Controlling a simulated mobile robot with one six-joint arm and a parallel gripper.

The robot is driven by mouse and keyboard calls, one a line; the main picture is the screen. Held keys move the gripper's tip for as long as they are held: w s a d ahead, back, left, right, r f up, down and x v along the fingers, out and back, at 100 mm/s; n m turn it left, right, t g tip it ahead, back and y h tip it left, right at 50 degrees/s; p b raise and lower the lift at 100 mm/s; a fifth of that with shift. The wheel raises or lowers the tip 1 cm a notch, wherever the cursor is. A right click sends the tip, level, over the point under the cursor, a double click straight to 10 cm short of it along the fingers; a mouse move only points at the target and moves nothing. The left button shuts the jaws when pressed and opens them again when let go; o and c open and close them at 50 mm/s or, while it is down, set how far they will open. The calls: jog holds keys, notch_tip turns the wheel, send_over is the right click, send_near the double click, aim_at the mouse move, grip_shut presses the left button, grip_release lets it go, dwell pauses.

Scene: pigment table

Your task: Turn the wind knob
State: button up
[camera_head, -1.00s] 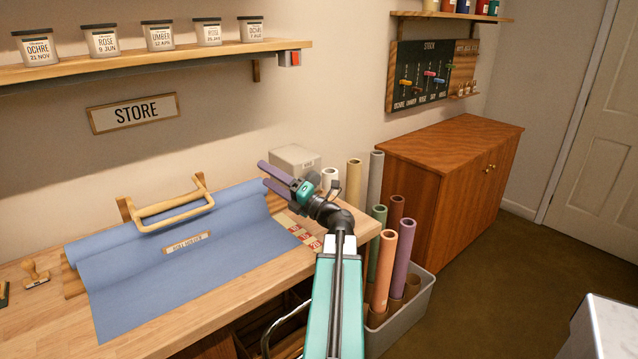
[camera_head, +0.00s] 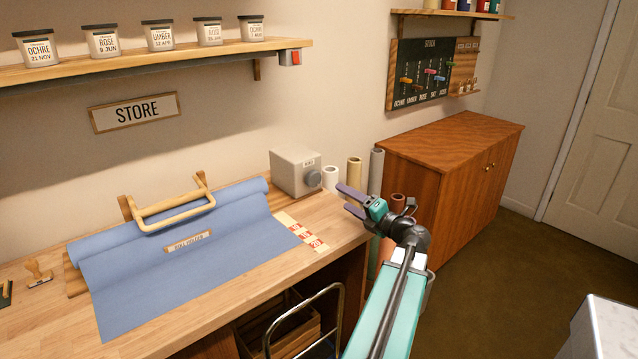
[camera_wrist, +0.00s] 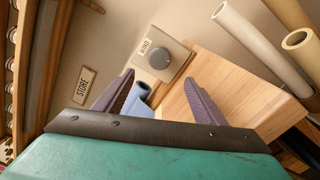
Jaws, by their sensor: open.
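The wind knob (camera_head: 313,177) is a round grey dial on the right face of a pale grey box (camera_head: 290,170). The box stands at the back right corner of the wooden bench, by the end of the blue roll. My gripper (camera_head: 343,199) is open and empty, to the right of the knob and a little lower in the head view, apart from it. In the wrist view the knob (camera_wrist: 158,58) faces the camera beyond my two purple fingers, between them and above.
The blue sheet (camera_head: 190,265) lies over the bench (camera_head: 150,335) under a wooden bar (camera_head: 170,207). Paper tubes (camera_head: 353,180) stand just behind and right of my gripper. A brown cabinet (camera_head: 450,160) is farther right. Red and cream labels (camera_head: 300,232) lie near the bench's right edge.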

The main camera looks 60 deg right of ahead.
aim_at(315, 180)
jog(key=p+x, duration=0.2)
jog(key=x, duration=1.2)
jog(key=shift+p, duration=0.3)
jog(key=c, duration=1.1)
jog(key=shift+o, duration=0.2)
jog(key=shift+r, duration=0.1)
